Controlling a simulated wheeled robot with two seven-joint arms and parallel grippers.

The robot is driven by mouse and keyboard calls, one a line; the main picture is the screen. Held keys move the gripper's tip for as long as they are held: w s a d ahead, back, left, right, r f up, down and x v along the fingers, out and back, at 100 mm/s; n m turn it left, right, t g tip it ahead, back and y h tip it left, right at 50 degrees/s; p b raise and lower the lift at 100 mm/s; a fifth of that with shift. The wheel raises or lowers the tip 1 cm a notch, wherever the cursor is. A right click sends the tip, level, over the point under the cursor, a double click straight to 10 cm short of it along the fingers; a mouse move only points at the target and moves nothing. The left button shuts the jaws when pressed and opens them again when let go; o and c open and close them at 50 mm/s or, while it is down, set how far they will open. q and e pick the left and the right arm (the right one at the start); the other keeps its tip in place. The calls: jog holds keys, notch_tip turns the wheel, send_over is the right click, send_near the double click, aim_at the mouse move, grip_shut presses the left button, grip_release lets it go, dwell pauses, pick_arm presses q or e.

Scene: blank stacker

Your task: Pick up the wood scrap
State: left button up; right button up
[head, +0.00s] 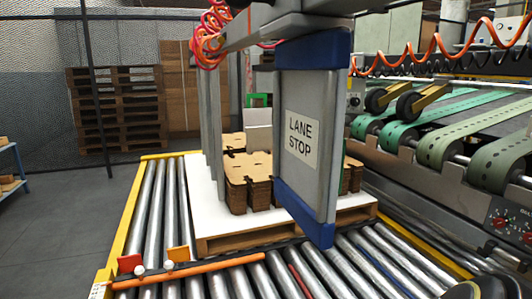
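A thin reddish-brown strip (301,282) lies among the rollers in front of the pallet, low in the head view. It may be the wood scrap, but I cannot tell its material for sure. No other loose piece of wood stands out on the rollers. Neither of my grippers can be made out in this view, so their distance from the strip does not show.
A wooden pallet (240,242) with a white sheet bears stacks of brown cardboard blanks (248,180). A grey "LANE STOP" panel (308,100) hangs before them. An orange bar (205,267) crosses the roller conveyor (145,205).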

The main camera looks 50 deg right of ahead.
grip_shut()
jog(key=shift+r, duration=0.15)
dwell(0.4)
